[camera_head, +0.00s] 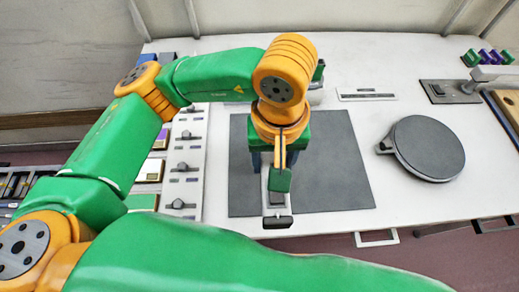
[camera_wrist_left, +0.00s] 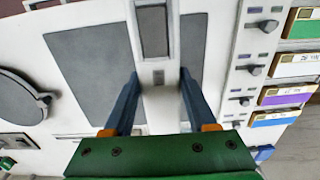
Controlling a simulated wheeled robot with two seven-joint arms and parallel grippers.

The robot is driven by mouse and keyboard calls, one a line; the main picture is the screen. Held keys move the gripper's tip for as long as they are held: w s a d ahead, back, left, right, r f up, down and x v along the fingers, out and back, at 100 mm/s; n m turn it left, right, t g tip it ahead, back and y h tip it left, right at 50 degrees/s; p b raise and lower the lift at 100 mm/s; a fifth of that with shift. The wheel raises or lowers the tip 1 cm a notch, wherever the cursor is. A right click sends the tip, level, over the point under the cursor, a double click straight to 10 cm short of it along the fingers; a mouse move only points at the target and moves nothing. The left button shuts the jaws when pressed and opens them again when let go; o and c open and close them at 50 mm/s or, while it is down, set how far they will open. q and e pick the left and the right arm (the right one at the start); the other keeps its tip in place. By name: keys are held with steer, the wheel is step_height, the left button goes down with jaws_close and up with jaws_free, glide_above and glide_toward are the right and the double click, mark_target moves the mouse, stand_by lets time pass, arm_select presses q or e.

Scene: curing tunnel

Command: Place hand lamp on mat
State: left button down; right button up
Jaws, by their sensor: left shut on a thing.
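My left gripper (camera_head: 268,160) points down over the dark grey mat (camera_head: 335,165). It is shut on the hand lamp (camera_head: 277,206), a pale grey bar with a dark end towards the front of the table. In the left wrist view the lamp (camera_wrist_left: 155,48) lies between the two blue fingers of the gripper (camera_wrist_left: 157,78), with the mat (camera_wrist_left: 90,60) behind it. In the head view the lamp's dark end overlaps the mat's front edge. I cannot tell whether the lamp touches the mat. My right gripper is not in view.
A round dark disc (camera_head: 428,148) with a small handle lies right of the mat. A panel with several knobs (camera_head: 182,165) stands left of it, beside coloured boxes (camera_head: 152,170). A grey metal fixture (camera_head: 450,91) is at the back right. The mat's right part is clear.

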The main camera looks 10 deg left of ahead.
arm_select(q)
steer(key=shift+w+a+f+p, duration=0.15)
steer(key=shift+w+a+f, duration=0.1)
steer(key=shift+w+a, duration=0.35)
steer(key=shift+w+a+f+p, duration=0.15)
steer(key=shift+w+a+f, duration=0.15)
steer(key=shift+a, duration=0.35)
glide_above(243, 163)
steer(key=f, duration=0.5)
steer(key=shift+s+d+f, duration=0.25)
steer(key=shift+s+d, duration=0.1)
steer(key=f, duration=0.1)
steer(key=f+p, duration=0.1)
steer(key=f, duration=0.1)
steer(key=shift+w+a+f, duration=0.2)
steer(key=shift+w+a, duration=0.05)
steer(key=shift+f, duration=0.5)
steer(key=c, duration=0.6)
jaws_free()
steer(key=shift+f, duration=0.1)
steer(key=o, duration=0.4)
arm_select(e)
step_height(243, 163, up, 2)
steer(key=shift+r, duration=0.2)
